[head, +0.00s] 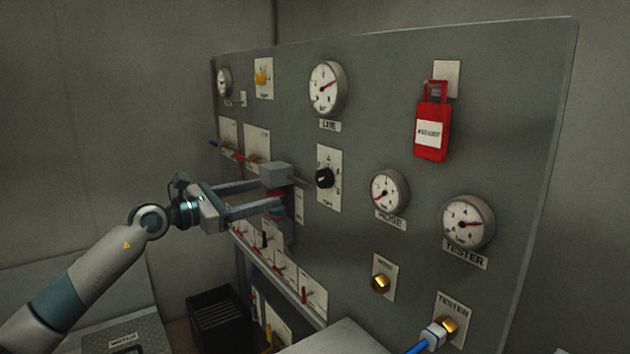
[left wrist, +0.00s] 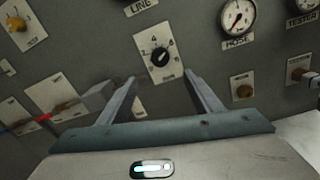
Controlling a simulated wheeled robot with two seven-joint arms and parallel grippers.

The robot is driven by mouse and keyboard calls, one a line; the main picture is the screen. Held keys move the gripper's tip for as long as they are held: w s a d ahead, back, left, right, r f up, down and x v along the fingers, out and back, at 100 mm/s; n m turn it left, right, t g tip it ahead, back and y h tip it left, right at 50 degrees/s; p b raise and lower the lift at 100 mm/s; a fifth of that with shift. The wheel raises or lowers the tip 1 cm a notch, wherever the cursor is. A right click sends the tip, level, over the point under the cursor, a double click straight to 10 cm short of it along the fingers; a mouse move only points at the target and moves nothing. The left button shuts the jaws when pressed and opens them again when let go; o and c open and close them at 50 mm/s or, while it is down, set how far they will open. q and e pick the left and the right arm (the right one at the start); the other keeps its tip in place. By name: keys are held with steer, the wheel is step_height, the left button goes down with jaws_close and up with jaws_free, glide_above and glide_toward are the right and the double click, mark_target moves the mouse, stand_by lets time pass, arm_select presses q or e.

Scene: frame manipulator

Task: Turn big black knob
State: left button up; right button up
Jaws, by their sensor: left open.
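The black knob (head: 324,178) sits on a white numbered plate on the grey panel, below the LINE gauge. It also shows in the left wrist view (left wrist: 159,56), ahead of the gripper and roughly between its two fingers. My left gripper (head: 277,197) is open and empty. In the head view its fingers are just left of the knob plate, and the knob is not between them. The left wrist view shows both fingers (left wrist: 158,98) apart, with the knob beyond their tips. My right gripper is in neither view.
Gauges labelled LINE (head: 326,90), HOSE (head: 389,190) and TESTER (head: 467,222) stick out from the panel (head: 400,90). A red lockout tag (head: 432,125) hangs at upper right. Several red switches line the lower left. A blue cable plug (head: 435,334) meets the lower right fitting.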

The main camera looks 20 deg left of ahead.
arm_select(q)
steer(key=p, duration=0.3)
glide_toward(320, 179)
steer(key=x, duration=0.2)
steer(key=p+x, duration=0.1)
steer(key=x, duration=0.4)
steer(key=shift+d+r, duration=0.1)
steer(key=shift+w+d, duration=0.3)
steer(key=shift+w, duration=0.25)
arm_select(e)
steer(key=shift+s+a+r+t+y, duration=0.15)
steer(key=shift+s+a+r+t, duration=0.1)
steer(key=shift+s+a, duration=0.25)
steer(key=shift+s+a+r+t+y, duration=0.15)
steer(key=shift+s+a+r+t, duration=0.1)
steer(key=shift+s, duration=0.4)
arm_select(q)
steer(key=c, duration=1.1)
steer(key=shift+o, duration=0.2)
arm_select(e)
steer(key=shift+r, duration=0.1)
